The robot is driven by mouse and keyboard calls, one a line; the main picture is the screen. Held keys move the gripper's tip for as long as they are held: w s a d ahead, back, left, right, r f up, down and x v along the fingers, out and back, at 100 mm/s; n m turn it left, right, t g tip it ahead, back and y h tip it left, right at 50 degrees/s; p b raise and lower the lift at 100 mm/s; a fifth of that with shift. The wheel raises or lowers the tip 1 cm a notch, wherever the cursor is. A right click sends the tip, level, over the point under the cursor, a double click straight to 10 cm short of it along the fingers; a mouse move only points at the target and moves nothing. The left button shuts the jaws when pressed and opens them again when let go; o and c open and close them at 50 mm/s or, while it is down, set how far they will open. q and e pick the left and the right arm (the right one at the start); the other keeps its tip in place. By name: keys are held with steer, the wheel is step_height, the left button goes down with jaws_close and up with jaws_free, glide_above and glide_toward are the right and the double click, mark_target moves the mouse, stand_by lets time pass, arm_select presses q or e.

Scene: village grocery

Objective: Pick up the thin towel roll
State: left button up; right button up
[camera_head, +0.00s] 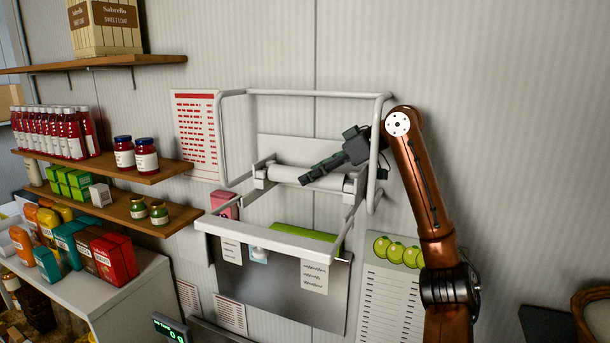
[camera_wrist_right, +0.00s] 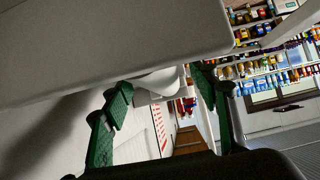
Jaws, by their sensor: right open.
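The thin towel roll (camera_head: 289,174) is a white horizontal cylinder held between two end brackets inside a white wall-mounted frame (camera_head: 222,140). My right gripper (camera_head: 306,181) reaches in from the right through the frame, its dark green fingers in front of the roll's middle and right part. In the right wrist view the open fingers (camera_wrist_right: 160,79) stand apart, with a white rounded piece (camera_wrist_right: 158,83) showing between them; I cannot tell whether it is the roll or its bracket. Contact with the roll cannot be judged. My left gripper is not in view.
A large pale surface (camera_wrist_right: 100,45) fills the top of the wrist view. Shelves with bottles and jars (camera_head: 145,156) stand left. The wall above is clear.

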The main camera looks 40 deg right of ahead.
steer(key=shift+x, duration=1)
steer(key=shift+w+a+f, duration=0.15)
steer(key=shift+w+f, duration=0.05)
steer(key=shift+w, duration=0.15)
steer(key=shift+s, duration=0.1)
steer(key=shift+c, duration=1.3)
steer(key=c, duration=1)
